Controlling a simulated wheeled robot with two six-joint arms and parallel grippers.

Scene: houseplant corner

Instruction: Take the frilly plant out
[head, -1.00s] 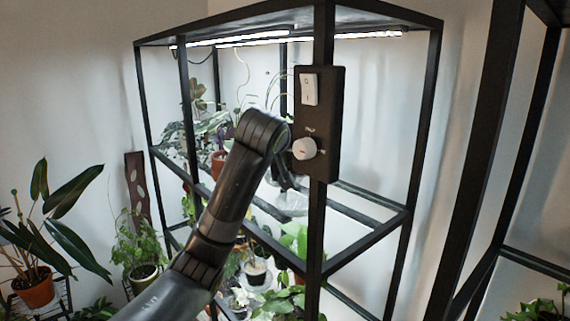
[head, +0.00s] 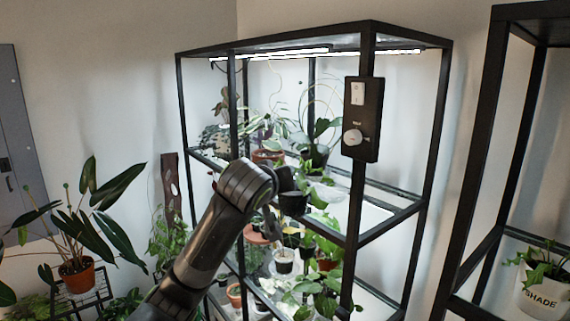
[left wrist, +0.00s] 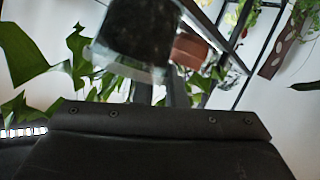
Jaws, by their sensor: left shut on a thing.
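My left gripper (head: 280,192) is shut on a dark pot (head: 293,204) in the head view. The potted plant (head: 318,172) has green, wavy-edged leaves that reach up and to the right. It looks like the frilly plant and is held roughly upright, at the front of the middle shelf. I cannot tell how far it is clear of the shelf. In the left wrist view the dark pot (left wrist: 138,35) is close at the top, with green leaves (left wrist: 25,55) to its left. My forearm hides part of the grip. My right gripper is not in view.
The black-framed plant shelf (head: 400,222) holds several pots, among them a terracotta pot (head: 267,156) on the middle level. A switch box (head: 362,118) sits on its front post. A large plant in a terracotta pot (head: 77,275) stands at left; a white SHADE pot (head: 540,298) stands at right.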

